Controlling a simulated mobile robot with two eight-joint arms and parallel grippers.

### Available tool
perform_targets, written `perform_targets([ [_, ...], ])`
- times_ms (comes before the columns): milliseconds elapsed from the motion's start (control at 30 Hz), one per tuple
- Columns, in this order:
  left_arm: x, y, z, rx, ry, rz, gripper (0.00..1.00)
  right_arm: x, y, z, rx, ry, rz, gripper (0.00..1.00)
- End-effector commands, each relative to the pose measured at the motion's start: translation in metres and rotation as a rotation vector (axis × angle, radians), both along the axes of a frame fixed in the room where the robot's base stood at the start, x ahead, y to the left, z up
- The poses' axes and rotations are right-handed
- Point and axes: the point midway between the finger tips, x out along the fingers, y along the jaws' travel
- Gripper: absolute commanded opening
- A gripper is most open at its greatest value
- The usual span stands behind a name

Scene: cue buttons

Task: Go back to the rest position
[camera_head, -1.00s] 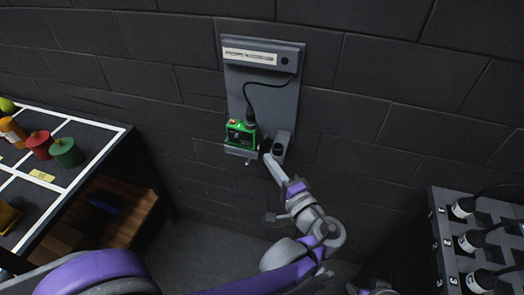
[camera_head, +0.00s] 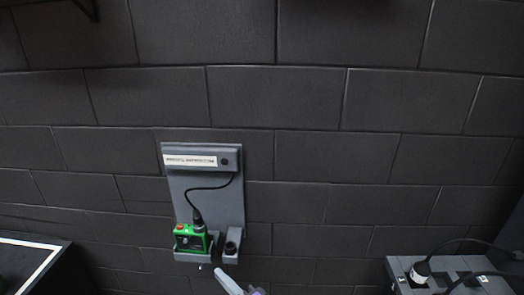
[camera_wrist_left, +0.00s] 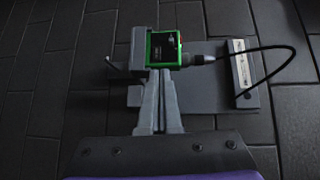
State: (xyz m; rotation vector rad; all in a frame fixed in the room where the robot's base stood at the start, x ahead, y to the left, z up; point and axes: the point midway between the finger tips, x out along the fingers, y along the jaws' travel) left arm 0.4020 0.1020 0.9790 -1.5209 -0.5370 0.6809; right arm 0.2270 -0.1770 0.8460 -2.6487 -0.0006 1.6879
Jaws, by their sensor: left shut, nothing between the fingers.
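My left gripper (camera_head: 222,276) is at the bottom edge of the head view, just below the wall station. Its fingers (camera_wrist_left: 159,90) also show in the left wrist view, shut together with nothing between them. They point at the green device (camera_head: 190,238), which sits in a holder on the grey wall panel (camera_head: 205,185). In the left wrist view the fingertips overlap the holder below the green device (camera_wrist_left: 163,48); I cannot tell whether they touch it. My right gripper is not in view.
A black cable (camera_head: 210,188) runs from the panel's top box to the device. A dark empty socket (camera_head: 231,247) is beside it. A grey block with plugs (camera_head: 420,272) stands at lower right. A dark table corner (camera_head: 45,265) is at lower left. Bare block wall fills the rest.

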Motion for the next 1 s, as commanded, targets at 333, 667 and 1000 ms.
perform_targets([
  [333, -0.086, 0.105, -0.052, -0.659, 0.321, 0.189, 0.00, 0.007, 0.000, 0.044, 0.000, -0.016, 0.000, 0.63],
  [667, -0.153, 0.085, -0.055, -1.335, 0.256, 0.287, 0.00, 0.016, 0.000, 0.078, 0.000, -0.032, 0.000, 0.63],
  [1000, -0.159, 0.074, -0.051, -1.478, 0.205, 0.296, 0.00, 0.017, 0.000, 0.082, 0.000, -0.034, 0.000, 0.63],
])
